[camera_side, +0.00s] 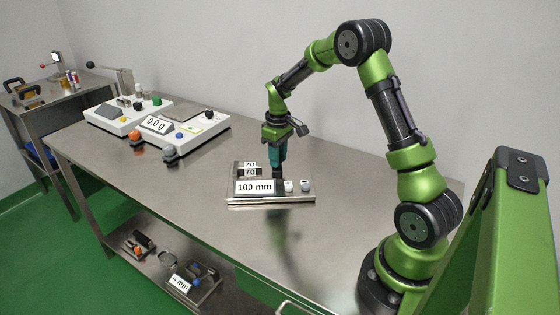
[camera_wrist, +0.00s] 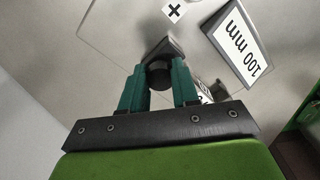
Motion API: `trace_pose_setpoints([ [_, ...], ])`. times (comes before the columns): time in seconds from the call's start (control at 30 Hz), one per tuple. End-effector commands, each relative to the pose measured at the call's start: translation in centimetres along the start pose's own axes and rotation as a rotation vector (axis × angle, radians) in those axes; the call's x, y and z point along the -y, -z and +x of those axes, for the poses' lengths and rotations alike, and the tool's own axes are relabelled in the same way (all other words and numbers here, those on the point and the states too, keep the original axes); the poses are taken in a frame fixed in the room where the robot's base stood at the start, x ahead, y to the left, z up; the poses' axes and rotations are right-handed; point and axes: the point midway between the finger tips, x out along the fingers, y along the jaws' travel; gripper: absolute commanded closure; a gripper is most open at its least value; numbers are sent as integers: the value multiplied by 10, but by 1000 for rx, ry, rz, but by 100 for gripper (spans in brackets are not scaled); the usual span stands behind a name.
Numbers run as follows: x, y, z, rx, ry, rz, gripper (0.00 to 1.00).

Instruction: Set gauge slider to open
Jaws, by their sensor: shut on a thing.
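The gauge (camera_side: 308,190) lies on the steel table in the side view, with a white display (camera_side: 255,187) reading 100 mm and two small buttons on its right. Two labels reading 70 stand behind the display. The display also shows at the upper right of the wrist view (camera_wrist: 238,45). My gripper (camera_side: 280,172) points down just behind the gauge's display. In the wrist view its teal fingers (camera_wrist: 159,70) are shut on a dark round knob (camera_wrist: 160,80), which I take as the slider's. The knob's lower part and the slider's track are partly hidden.
A white scale (camera_side: 205,133) reading 0.0 g stands to the left, with orange and grey knobs (camera_side: 170,154) before it. Another white device (camera_side: 108,118) stands further left. A lower shelf holds a second gauge (camera_side: 180,285) and small items. Bare table surrounds the gauge.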

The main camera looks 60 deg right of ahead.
Motion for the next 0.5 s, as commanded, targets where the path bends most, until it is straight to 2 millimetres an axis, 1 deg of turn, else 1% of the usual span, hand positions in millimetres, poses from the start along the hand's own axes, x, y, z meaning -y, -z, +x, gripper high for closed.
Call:
trace_pose_setpoints([
  [0.07, -4, -4, 0, 8, -4, 7, 100],
  [0.1, -4, -4, 0, 8, -4, 7, 66],
  [0.23, -4, -3, 0, 8, -4, 7, 46],
  [0.27, -3, -3, 0, 7, -4, 6, 44],
  [0.5, -2, -2, 0, 6, -3, 5, 44],
])
